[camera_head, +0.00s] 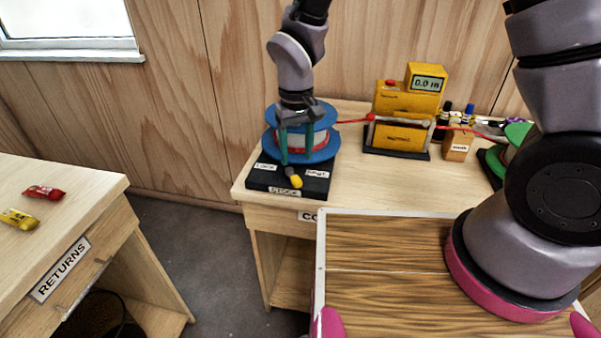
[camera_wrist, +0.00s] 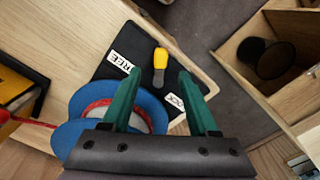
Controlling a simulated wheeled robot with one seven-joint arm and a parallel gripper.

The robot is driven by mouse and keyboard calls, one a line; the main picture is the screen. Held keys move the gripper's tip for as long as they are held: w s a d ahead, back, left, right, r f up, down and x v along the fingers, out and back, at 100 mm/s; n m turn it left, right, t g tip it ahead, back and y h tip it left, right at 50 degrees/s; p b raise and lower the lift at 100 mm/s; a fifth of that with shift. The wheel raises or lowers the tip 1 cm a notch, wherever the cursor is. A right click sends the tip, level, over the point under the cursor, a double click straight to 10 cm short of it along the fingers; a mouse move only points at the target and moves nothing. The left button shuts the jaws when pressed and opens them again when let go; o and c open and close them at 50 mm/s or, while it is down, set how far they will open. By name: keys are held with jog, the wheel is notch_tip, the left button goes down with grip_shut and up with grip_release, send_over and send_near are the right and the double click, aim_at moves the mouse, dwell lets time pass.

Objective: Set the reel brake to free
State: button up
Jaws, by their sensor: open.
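The reel (camera_head: 320,142) has blue flanges and red-and-white winding, and stands on a black base (camera_head: 258,182) on the wooden bench. The brake lever (camera_head: 293,178), with a yellow knob and grey stem, points to the base's front edge. It lies between the LOCK label (camera_head: 266,168) at left and the FREE label (camera_head: 317,173) at right. My gripper (camera_head: 297,161) is open and points down in front of the reel. In the wrist view the lever (camera_wrist: 160,60) shows between and just beyond the green fingertips (camera_wrist: 158,76). I cannot tell whether they touch it.
A red line runs from the reel through a yellow meter (camera_head: 407,100) reading 0.0 to a green reel (camera_head: 517,132) at right. A returns table (camera_head: 85,195) with two small packets is at left. A wood-topped board (camera_head: 390,270) lies in front.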

aim_at(296, 179)
notch_tip(296, 179, down, 7)
dwell(0.3)
